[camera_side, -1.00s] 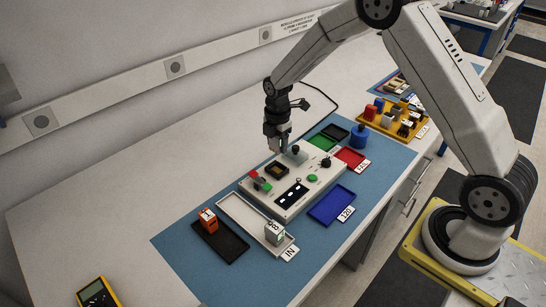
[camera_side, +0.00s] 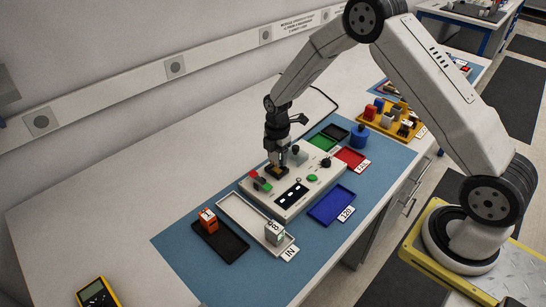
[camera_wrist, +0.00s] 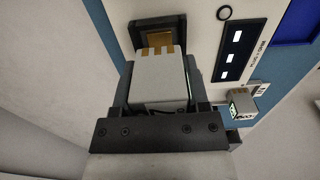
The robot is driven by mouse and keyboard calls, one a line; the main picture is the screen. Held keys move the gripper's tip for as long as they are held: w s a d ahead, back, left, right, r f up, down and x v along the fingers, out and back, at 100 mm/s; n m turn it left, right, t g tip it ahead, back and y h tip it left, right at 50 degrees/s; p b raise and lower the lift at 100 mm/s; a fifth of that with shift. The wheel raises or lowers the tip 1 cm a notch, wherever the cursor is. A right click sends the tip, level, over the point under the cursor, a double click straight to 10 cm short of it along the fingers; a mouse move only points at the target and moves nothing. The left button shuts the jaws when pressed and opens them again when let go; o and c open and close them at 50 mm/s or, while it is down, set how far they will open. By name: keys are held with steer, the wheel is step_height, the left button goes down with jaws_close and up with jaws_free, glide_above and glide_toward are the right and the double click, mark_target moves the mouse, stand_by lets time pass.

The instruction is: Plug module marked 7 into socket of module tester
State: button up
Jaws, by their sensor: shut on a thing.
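My gripper (camera_side: 278,161) is shut on a light grey module (camera_wrist: 160,82). Gold contacts (camera_wrist: 160,51) at the module's end point at the socket (camera_wrist: 156,34), a dark-framed opening on the module tester (camera_side: 303,187). The gripper is over the socket in the side view. I cannot tell whether the contacts touch or enter it. No number shows on the held module's visible face, so I cannot read its mark. Another grey module (camera_side: 274,232) stands in the white IN tray (camera_side: 240,216); it also shows in the wrist view (camera_wrist: 241,104).
An orange module (camera_side: 208,220) stands in a black tray (camera_side: 228,245). Blue (camera_side: 331,205), red (camera_side: 351,156) and green (camera_side: 321,142) trays lie beside the tester. A yellow tray (camera_side: 402,128) of coloured parts is further back. The tester has a lever and buttons near the socket.

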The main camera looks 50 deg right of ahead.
steer(key=shift+f, duration=1)
steer(key=shift+f, duration=0.5)
stand_by(1.7)
steer(key=o, duration=1.1)
steer(key=shift+o, duration=0.8)
steer(key=shift+f, duration=0.1)
steer(key=shift+s, duration=0.15)
